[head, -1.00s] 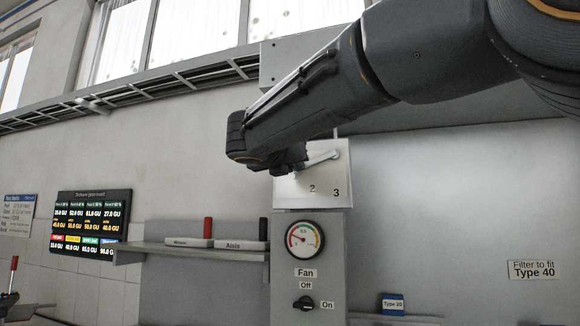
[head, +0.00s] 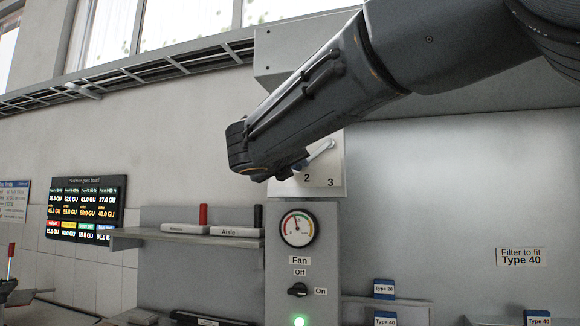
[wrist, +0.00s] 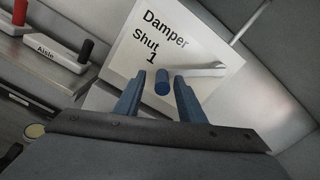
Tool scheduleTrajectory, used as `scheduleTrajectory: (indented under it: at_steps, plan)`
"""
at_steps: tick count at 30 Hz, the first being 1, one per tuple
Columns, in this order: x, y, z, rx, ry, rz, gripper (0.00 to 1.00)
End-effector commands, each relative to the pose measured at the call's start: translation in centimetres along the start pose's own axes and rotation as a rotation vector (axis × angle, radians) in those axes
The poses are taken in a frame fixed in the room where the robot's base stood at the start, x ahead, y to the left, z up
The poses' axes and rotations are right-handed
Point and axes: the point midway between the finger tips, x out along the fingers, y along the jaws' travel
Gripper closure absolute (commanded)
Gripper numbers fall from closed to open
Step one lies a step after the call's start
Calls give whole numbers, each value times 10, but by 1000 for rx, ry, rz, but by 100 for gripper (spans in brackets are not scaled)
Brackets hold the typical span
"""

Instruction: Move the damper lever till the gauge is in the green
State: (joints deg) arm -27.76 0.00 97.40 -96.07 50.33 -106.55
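The damper lever (head: 320,156) is a pale bar on a white plate (wrist: 125,40) marked Damper, Shut, 1, with 2 and 3 showing in the head view. Its blue round knob (wrist: 162,86) sits between the two blue fingers of my gripper (wrist: 158,80). The fingers are apart, with a visible gap on each side of the knob. In the head view my gripper (head: 288,170) is at the plate and my wrist hides part of it. The round gauge (head: 297,228) is below the plate. Its needle points nearly straight up; its exact colour band is too small to tell.
Under the gauge are a Fan knob (head: 298,290) and a lit green lamp (head: 299,321). A shelf (head: 150,236) at left carries Aisle and another block with upright handles. Blue Type boxes (head: 384,289) stand at lower right. A large duct spans above.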

Motion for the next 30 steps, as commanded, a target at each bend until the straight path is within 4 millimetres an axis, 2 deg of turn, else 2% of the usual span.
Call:
scheduleTrajectory:
  at_steps: [9,21,25,30]
  plan:
    - [-4,-1,1,2,-1,-2,64]
    - [-62,1,0,2,-2,0,64]
    - [-73,0,0,2,-1,-1,64]
    - [-76,0,1,1,0,-1,64]
